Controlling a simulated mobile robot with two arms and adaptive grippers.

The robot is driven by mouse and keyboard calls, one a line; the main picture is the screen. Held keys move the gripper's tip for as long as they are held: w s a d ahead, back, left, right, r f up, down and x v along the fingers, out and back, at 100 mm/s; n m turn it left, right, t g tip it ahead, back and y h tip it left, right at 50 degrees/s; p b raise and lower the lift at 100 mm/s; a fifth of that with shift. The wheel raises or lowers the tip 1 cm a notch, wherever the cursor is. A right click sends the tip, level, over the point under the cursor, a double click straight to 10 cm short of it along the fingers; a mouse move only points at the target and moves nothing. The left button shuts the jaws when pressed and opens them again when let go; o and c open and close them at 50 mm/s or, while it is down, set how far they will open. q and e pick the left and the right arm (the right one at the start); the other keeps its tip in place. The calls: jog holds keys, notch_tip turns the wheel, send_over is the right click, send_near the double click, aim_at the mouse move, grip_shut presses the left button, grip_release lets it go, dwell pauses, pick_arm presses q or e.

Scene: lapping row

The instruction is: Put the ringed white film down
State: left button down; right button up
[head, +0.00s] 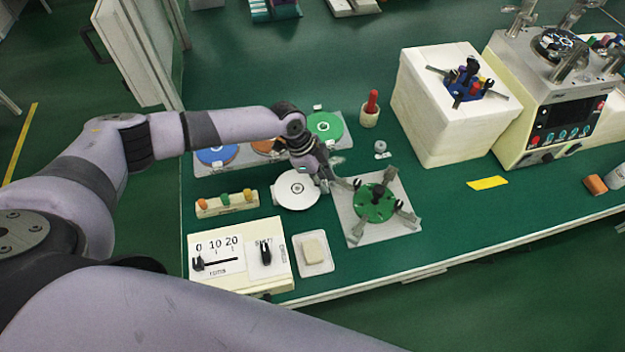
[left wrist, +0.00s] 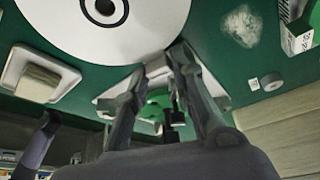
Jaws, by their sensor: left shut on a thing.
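The ringed white film (head: 298,189) is a round white disc with a dark ring at its centre. It also fills the top left of the left wrist view (left wrist: 70,28). My left gripper (head: 325,184) is at the disc's right edge, its fingers (left wrist: 160,62) shut on the rim. The disc looks flat in the head view; I cannot tell whether it touches the bench. To its right, a green round piece with grey arms (head: 374,203) stands on a pale square plate (head: 352,232). My right gripper is not in view.
Blue (head: 216,155), orange (head: 264,146) and green (head: 325,126) discs lie behind. A peg strip (head: 243,209), control box (head: 225,285) and pad on a tray (head: 314,249) are left and in front. A white box (head: 440,120) and machine (head: 560,100) stand right.

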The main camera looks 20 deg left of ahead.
pick_arm(q)
jog(key=shift+r, duration=0.1)
notch_tip(320, 180, up, 20)
jog(key=b, duration=0.3)
jog(key=r+n+t+y, duration=0.2)
jog(key=n+t, duration=0.1)
jog(key=n, duration=0.8)
send_over(307, 197)
jog(key=n, duration=0.1)
jog(key=a+n+y, duration=0.1)
jog(key=n, duration=0.1)
jog(key=s+r+n+y, duration=0.1)
jog(key=n, duration=0.1)
jog(key=shift+s+a+r+t, duration=0.1)
jog(key=shift+a+t, duration=0.25)
jog(key=shift+t, duration=0.05)
jog(key=w+d+f+m+g+h, duration=0.3)
jog(key=w+m, duration=0.3)
jog(key=m, duration=1)
jog(key=shift+d+f+g+h, duration=0.15)
jog(key=shift+d+g+h, duration=0.25)
jog(key=shift+d+h, duration=0.3)
jog(key=shift+d+f, duration=0.1)
